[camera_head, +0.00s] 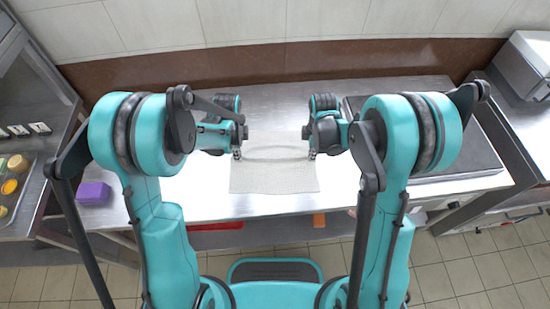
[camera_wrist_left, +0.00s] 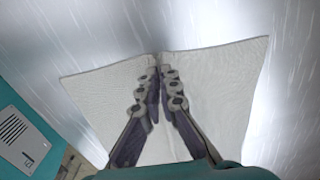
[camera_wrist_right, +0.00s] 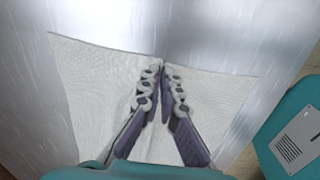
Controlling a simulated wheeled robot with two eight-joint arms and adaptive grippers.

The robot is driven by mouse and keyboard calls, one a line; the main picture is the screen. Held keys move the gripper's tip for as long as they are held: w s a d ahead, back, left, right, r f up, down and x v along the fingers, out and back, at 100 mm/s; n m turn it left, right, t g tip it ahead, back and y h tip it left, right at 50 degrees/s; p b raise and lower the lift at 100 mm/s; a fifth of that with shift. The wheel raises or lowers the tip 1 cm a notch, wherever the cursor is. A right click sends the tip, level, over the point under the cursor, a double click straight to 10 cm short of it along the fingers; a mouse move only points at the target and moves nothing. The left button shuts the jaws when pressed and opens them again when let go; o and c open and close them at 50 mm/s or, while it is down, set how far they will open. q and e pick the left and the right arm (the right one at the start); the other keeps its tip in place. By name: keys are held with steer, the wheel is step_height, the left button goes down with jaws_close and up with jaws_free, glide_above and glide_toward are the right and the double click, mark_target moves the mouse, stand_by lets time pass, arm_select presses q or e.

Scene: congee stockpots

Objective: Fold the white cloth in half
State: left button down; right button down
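The white cloth (camera_head: 275,178) lies on the metal table between my two grippers, its near part flat. Its far part bows in a curved band between the grippers and looks slightly lifted. My left gripper (camera_head: 238,153) is at the cloth's far left and my right gripper (camera_head: 311,153) at its far right. In the left wrist view the fingertips (camera_wrist_left: 160,73) come together on the cloth (camera_wrist_left: 225,85), whose edge is pinched into a crease. The right wrist view shows the same, with fingertips (camera_wrist_right: 162,70) closed on the cloth (camera_wrist_right: 90,75). The pinched bits are hidden between the fingers.
The metal table (camera_head: 205,207) is bare around the cloth. A purple block (camera_head: 93,193) sits at its left end. A dark flat plate (camera_head: 465,150) lies at the right. A tray (camera_head: 20,200) with small food items stands far left. A brown wall strip (camera_head: 270,62) runs behind.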

arm_select(q)
steer(key=shift+r, duration=0.1)
arm_select(e)
steer(key=shift+r, duration=0.15)
